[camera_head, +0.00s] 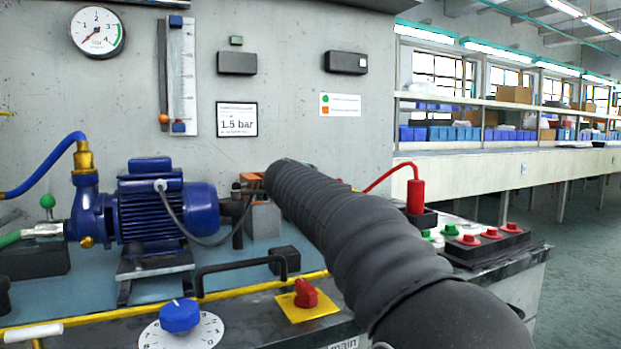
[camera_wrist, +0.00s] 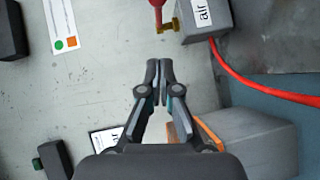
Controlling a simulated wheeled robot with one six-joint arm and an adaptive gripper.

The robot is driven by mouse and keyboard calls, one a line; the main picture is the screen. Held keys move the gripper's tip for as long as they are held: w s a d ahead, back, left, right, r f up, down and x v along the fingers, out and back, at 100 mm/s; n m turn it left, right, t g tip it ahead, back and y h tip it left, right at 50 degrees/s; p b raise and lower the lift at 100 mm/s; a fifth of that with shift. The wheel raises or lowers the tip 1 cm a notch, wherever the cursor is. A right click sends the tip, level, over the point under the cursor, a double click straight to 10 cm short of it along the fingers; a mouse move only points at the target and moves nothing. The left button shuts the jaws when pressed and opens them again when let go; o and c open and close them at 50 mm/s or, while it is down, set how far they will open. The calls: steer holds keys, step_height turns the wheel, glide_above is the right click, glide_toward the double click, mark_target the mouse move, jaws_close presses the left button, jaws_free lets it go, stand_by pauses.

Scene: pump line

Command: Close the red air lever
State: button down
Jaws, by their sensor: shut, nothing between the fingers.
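The red air lever (camera_wrist: 157,10) shows at the top edge of the wrist view, partly cut off. It sits by a brass fitting (camera_wrist: 169,25) on a grey box (camera_wrist: 205,20) labelled "air". My gripper (camera_wrist: 158,66) is shut and empty, its fingertips pointing at the lever with a gap between them in the picture. I cannot tell the depth of that gap. In the head view my dark arm covers the area, and I cannot make out the lever or the fingertips there.
A red hose (camera_wrist: 262,85) leaves the air box. A grey block with an orange edge (camera_wrist: 245,140) lies close to my gripper's right. The head view shows a blue pump (camera_head: 150,205), a red knob on a yellow plate (camera_head: 305,293), and a red-capped button box (camera_head: 485,242).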

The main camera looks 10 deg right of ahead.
steer(key=w+d+f, duration=0.1)
steer(key=w+d, duration=0.3)
steer(key=shift+d, duration=0.3)
steer(key=shift+w+d+p, duration=0.1)
steer(key=shift+p, duration=0.2)
steer(key=shift+d+n+y, duration=0.1)
steer(key=shift+n+y, duration=0.2)
steer(key=shift+y, duration=0.1)
